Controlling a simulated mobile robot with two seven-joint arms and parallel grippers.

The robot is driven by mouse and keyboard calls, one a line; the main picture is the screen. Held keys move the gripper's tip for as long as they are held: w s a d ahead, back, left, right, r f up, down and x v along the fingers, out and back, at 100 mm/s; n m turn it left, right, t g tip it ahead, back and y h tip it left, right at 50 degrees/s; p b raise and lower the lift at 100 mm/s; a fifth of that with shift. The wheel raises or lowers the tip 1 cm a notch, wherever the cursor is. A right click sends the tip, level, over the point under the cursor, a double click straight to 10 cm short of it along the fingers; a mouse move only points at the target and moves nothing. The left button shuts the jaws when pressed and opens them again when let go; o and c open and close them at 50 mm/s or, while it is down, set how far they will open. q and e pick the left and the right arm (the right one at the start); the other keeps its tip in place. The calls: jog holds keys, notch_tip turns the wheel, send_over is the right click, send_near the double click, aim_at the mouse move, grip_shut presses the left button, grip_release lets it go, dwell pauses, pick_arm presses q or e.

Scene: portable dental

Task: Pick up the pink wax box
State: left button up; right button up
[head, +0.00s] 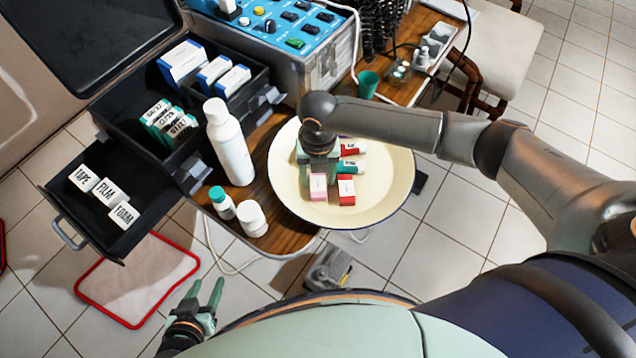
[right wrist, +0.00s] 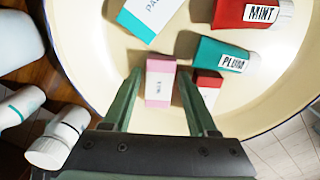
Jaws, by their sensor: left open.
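The pink wax box (head: 318,187) lies in a cream basin (head: 386,196) on the wooden table. In the right wrist view the pink box (right wrist: 160,84) shows a pink end and a white labelled face. My right gripper (head: 318,160) is over the basin. In its wrist view the right gripper (right wrist: 159,74) is open, with one finger on each side of the pink box. A gap shows beside the box; whether either finger touches it I cannot tell. My left gripper (head: 206,297) is open and empty, low at the left.
A red box (right wrist: 207,88) sits close to the right finger. The green PLUM tube (right wrist: 226,58), red MINT tube (right wrist: 252,13) and a teal-white box (right wrist: 149,16) share the basin. A tall white bottle (head: 230,145) and small bottles stand left of it.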

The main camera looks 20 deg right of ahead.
grip_shut()
jog(key=shift+r, duration=0.2)
dwell(0.3)
